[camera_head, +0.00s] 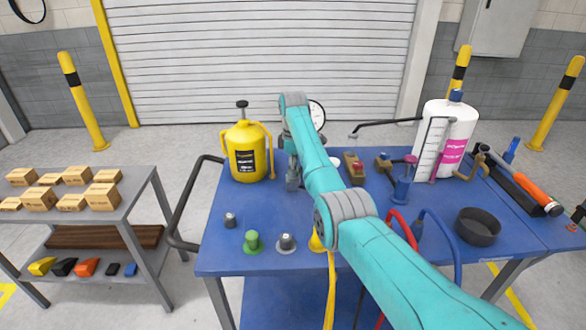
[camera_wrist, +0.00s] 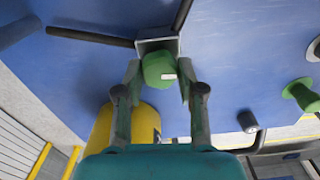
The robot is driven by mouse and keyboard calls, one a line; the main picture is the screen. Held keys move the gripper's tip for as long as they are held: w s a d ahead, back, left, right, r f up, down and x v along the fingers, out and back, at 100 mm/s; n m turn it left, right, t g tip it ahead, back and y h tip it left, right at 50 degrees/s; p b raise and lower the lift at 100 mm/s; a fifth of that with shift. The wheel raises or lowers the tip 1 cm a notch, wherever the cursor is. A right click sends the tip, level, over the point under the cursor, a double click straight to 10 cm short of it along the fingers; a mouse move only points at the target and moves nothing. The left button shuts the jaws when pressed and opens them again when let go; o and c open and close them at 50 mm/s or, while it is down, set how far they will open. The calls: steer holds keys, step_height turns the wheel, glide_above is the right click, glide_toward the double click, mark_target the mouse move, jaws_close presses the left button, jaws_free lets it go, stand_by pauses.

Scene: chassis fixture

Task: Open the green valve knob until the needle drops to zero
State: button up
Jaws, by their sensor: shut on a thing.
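The green valve knob (camera_wrist: 158,66) shows in the wrist view, with a small white mark on its side, in front of a grey block with dark pipes. My gripper (camera_wrist: 160,80) has one finger on each side of the knob and is shut on it. In the head view my gripper (camera_head: 292,180) points down at the back of the blue table, and the knob is hidden there. A white round gauge (camera_head: 319,114) shows partly behind my arm; its needle is too small to read.
A yellow canister (camera_head: 249,152) stands left of my gripper. A separate green knob-shaped part (camera_head: 253,241) and grey ones stand at the blue table's (camera_head: 222,260) front. A white bottle (camera_head: 458,135) and a dark bowl (camera_head: 477,228) are at right.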

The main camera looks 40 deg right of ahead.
steer(key=o, duration=1.1)
steer(key=shift+o, duration=0.2)
steer(key=shift+r, duration=0.1)
steer(key=shift+r, duration=3.6)
